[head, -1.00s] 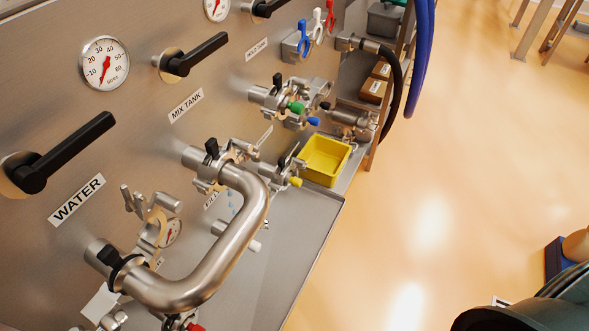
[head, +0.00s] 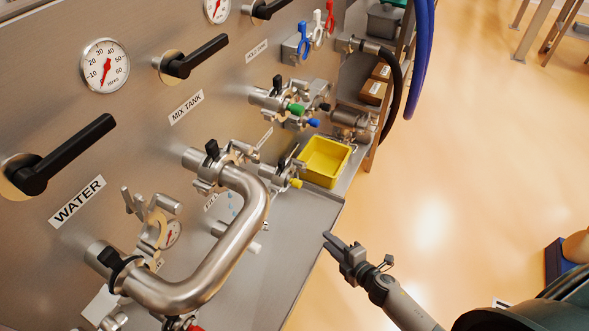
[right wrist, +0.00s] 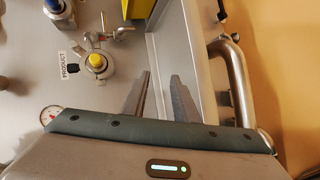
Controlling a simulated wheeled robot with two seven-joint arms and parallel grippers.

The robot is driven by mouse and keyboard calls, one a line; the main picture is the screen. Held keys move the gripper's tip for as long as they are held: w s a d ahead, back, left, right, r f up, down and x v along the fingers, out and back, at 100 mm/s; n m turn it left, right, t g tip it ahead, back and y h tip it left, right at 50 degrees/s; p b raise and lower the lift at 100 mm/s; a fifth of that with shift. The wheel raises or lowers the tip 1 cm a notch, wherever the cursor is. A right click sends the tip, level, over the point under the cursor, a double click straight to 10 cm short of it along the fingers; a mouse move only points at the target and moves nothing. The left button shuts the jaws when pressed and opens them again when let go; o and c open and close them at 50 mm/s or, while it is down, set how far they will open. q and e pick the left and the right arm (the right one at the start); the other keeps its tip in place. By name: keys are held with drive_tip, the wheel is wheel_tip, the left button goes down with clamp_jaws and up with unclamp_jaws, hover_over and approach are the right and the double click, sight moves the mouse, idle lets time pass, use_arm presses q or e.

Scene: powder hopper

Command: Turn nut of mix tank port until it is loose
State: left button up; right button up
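The mix tank port (head: 198,160) sticks out of the steel panel below the MIX TANK label in the head view. A metal clamp with a winged nut (head: 241,150) is around it and joins it to the upper end of a bent steel pipe (head: 245,225). A black knob stands on top of the joint. My right gripper (head: 332,241) is empty, off to the right of the pipe and apart from the port and nut. Its two fingers (right wrist: 160,98) stand apart in the right wrist view. My left gripper is not in view.
The pipe's lower end joins a port below the WATER label (head: 76,201), beside another clamp (head: 150,215). A yellow bin (head: 325,160) and capped ports lie right of the nut. The right wrist view shows a yellow-capped port (right wrist: 97,62).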

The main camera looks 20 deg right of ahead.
drive_tip(key=w+a+r+n+t+y, duration=0.1)
drive_tip(key=w+a+r+n+y, duration=0.15)
drive_tip(key=r+n, duration=0.6)
drive_tip(key=w+a+r+n+t+y, duration=0.1)
drive_tip(key=w+a+r+n+y, duration=0.2)
drive_tip(key=r, duration=1.1)
drive_tip(key=n+g+y, duration=0.2)
drive_tip(key=n+y, duration=0.2)
drive_tip(key=n, duration=1)
approach(260, 157)
drive_tip(key=a, duration=0.1)
drive_tip(key=shift+w+r, duration=0.15)
drive_tip(key=shift+w, duration=0.35)
drive_tip(key=shift+w+a, duration=0.1)
drive_tip(key=p+x, duration=0.1)
drive_tip(key=x, duration=0.3)
drive_tip(key=p+x, duration=0.1)
drive_tip(key=x, duration=0.3)
drive_tip(key=shift+w+a+p, duration=0.15)
drive_tip(key=shift+a+p, duration=0.05)
drive_tip(key=shift+p, duration=0.1)
